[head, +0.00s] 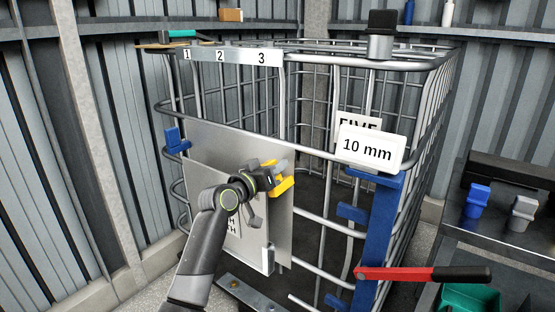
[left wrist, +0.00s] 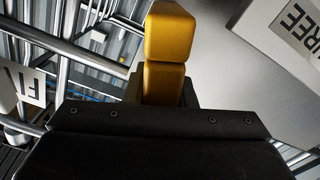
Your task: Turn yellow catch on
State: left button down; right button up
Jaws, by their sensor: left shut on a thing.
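The yellow catch (head: 284,186) is at the right edge of a grey metal plate (head: 210,140) on the front of a wire cage. My left gripper (head: 273,178) is at the catch and shut on it, hiding part of it. In the left wrist view the yellow catch (left wrist: 168,45) rises from between the dark jaws, with the grey plate beside it on the right. My right gripper is not in view.
The cage's bars (head: 345,240) surround the plate. A bench with blue and grey parts (head: 477,201) is at far right. Signs read "10 mm" (head: 368,150) and 1, 2, 3 (head: 235,57).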

pick_arm(q)
jog(key=shift+w+a+f+n+p, duration=0.15)
jog(key=shift+a+n+p, duration=0.2)
jog(key=shift+n, duration=0.3)
jog(key=shift+w+a+f+n+p, duration=0.1)
jog(key=shift+w+f+n+p, duration=0.05)
jog(key=shift+n+p, duration=0.4)
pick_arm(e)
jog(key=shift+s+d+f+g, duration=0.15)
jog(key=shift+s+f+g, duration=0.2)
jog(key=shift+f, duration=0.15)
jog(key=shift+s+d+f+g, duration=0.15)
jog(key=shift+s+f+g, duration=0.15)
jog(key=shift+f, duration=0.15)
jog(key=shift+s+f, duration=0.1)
pick_arm(q)
jog(key=c, duration=1.2)
grip_release()
jog(key=shift+a, duration=0.1)
